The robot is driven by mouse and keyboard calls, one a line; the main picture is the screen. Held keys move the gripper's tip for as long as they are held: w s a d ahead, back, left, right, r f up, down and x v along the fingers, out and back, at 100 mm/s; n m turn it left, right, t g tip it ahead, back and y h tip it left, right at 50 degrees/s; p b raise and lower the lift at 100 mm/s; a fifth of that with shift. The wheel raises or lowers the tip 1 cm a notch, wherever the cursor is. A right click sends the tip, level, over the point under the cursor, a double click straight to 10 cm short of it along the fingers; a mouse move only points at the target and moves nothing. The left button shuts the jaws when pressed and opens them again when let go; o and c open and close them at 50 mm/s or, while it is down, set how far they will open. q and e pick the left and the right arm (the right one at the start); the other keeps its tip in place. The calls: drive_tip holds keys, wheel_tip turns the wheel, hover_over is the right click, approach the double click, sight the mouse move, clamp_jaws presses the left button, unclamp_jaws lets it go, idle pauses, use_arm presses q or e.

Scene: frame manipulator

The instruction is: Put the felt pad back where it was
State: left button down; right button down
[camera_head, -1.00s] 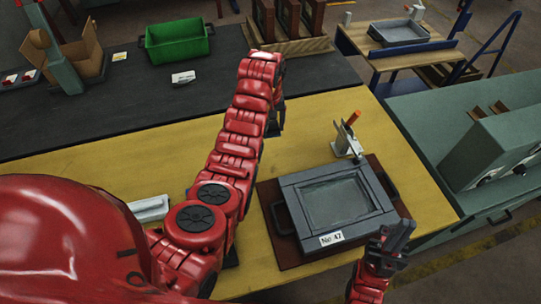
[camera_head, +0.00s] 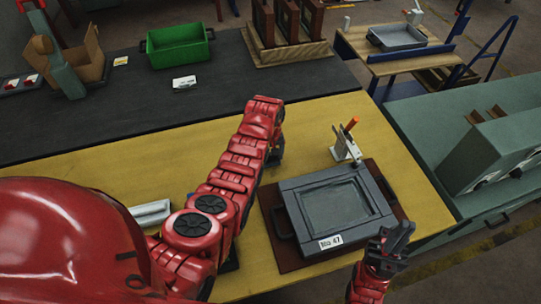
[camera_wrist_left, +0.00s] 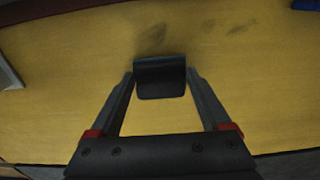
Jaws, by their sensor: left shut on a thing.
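A small dark pad (camera_wrist_left: 160,76), which looks like the felt pad, sits between the fingertips of my left gripper (camera_wrist_left: 160,84) in the left wrist view. The fingers are shut on its two sides, over the yellow mat (camera_wrist_left: 60,125). In the head view my left gripper (camera_head: 276,155) is over the yellow mat, left of and behind the grey frame, mostly hidden by its own arm; the pad cannot be made out there. My right gripper (camera_head: 397,238) is by the frame's front right corner; its finger gap is unclear.
A grey frame (camera_head: 292,205) labelled 47 lies on a brown board (camera_head: 285,252) with black handles. A clamp with an orange handle (camera_head: 346,146) stands behind it. A green bin (camera_head: 180,47) and a white card (camera_head: 184,82) sit on the dark bench top. Yellow mat around the left gripper is clear.

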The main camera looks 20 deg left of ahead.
use_arm(q)
drive_tip(key=shift+f, duration=0.45)
unclamp_jaws()
drive_tip(key=shift+f, duration=0.1)
